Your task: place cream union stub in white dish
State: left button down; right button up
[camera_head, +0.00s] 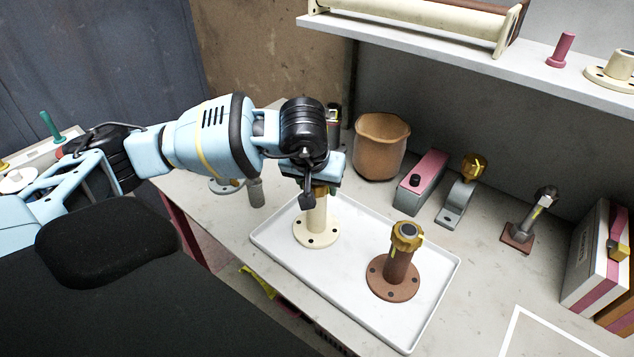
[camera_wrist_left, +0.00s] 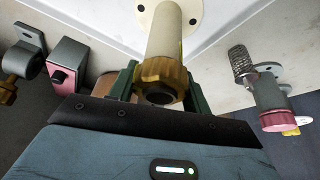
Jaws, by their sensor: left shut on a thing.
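The cream union stub (camera_head: 316,227) has a round flange with bolt holes, an upright pipe and a brass nut on top. It stands upright at the back left part of the white dish (camera_head: 358,325); I cannot tell whether its flange rests on the floor or hangs just above it. My left gripper (camera_head: 318,187) is over the stub and shut on its brass nut end. In the left wrist view the green fingers lie either side of the brass nut (camera_wrist_left: 162,78). My right gripper is out of view.
A brown union stub (camera_head: 397,272) stands in the dish's right half. Behind the dish are a tan pot (camera_head: 380,147), a pink-topped grey block (camera_head: 421,182) and a grey bracket with brass knob (camera_head: 458,200). A shelf (camera_head: 440,65) overhangs the back. A white outlined square (camera_head: 545,335) lies front right.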

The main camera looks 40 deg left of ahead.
pick_arm(q)
jog(key=shift+r, duration=0.1)
jog(key=c, duration=0.7)
grip_release()
jog(key=shift+f, duration=0.2)
jog(key=shift+o, duration=0.2)
jog(key=shift+r, duration=0.1)
jog(key=shift+r, duration=0.2)
jog(key=v, duration=1.1)
jog(key=shift+s+r, duration=0.2)
jog(key=shift+r, duration=0.15)
